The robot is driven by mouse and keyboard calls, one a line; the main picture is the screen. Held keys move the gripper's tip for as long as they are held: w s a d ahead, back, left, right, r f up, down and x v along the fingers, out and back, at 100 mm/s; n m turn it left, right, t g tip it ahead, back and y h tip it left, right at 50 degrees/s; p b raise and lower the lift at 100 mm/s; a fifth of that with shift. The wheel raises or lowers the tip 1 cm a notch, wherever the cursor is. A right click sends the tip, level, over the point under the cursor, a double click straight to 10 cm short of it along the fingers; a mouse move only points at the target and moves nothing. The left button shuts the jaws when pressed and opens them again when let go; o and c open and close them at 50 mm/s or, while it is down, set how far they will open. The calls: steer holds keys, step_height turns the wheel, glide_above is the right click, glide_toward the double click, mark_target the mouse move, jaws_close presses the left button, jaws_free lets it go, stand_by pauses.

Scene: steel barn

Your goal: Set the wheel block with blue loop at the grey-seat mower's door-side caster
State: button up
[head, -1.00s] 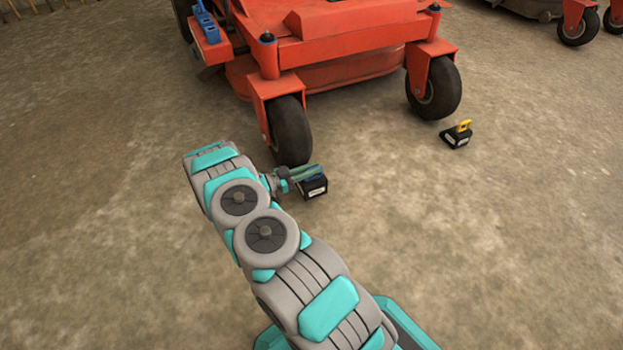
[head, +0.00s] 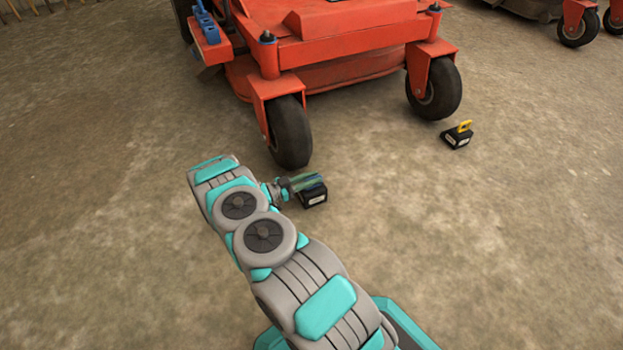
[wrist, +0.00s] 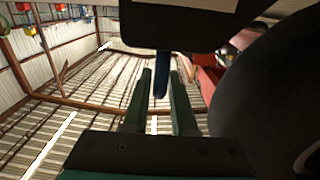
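The wheel block with blue loop (head: 313,197) is a black wedge with a pale label, low in front of the red mower's left front caster (head: 289,132) in the head view. In the wrist view, the black block (wrist: 180,22) fills the top and its blue loop (wrist: 160,82) reaches between my fingers. My gripper (head: 305,181) is at the block's top; in the wrist view, my gripper (wrist: 161,78) is open around the loop, with narrow gaps on both sides. The caster tyre (wrist: 265,95) is beside the block. The mower's seat is out of view.
A black block with a yellow loop (head: 457,135) sits on the floor by the right front caster (head: 435,90). Another red mower (head: 577,18) stands at the back right.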

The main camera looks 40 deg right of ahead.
steer(key=o, duration=0.3)
